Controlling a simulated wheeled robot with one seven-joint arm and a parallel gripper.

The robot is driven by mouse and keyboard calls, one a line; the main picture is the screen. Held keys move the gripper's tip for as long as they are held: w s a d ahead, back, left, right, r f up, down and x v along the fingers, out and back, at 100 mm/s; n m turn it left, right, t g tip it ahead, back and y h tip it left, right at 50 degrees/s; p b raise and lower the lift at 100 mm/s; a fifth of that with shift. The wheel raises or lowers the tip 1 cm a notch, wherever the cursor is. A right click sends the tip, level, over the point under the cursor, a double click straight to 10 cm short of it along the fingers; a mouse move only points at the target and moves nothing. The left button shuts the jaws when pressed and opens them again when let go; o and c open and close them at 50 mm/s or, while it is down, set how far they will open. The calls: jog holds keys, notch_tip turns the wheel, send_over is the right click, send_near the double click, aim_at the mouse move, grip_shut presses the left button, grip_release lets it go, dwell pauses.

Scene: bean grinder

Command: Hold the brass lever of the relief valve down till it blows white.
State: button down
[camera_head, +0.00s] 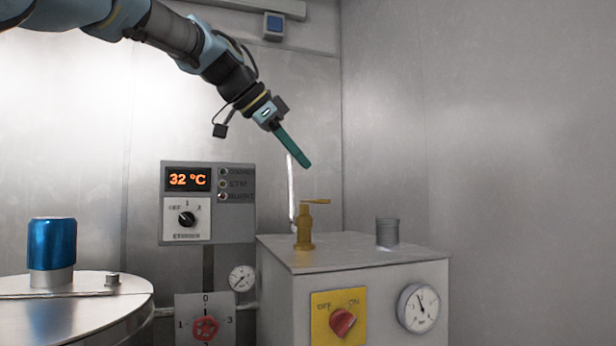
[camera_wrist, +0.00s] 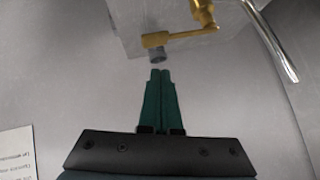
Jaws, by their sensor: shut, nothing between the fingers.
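The brass relief valve (camera_head: 304,228) stands upright on top of the white boiler box. Its brass lever (camera_head: 316,201) sticks out level to the right at the top of the valve. In the wrist view the lever (camera_wrist: 180,35) lies just beyond my fingertips, with the valve body (camera_wrist: 203,12) at its right end. My gripper (camera_head: 307,165) is shut and empty, its green fingers pointing down and to the right. It hangs above the lever, apart from it. In the wrist view the closed gripper (camera_wrist: 160,75) does not touch the lever. I see no white steam at the valve.
The boiler box (camera_head: 345,259) carries a grey stub (camera_head: 387,233), a red switch (camera_head: 342,322) and a gauge (camera_head: 418,308). A thin bright pipe (camera_head: 291,190) rises behind the valve. A control panel (camera_head: 236,222) reads 32 °C. A blue-capped vessel (camera_head: 52,245) stands left.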

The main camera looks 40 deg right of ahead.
jog(key=v, duration=0.5)
jog(key=shift+w+a+r, duration=0.15)
jog(key=shift+w+r, duration=0.1)
jog(key=shift+w, duration=0.15)
jog(key=shift+s, duration=0.1)
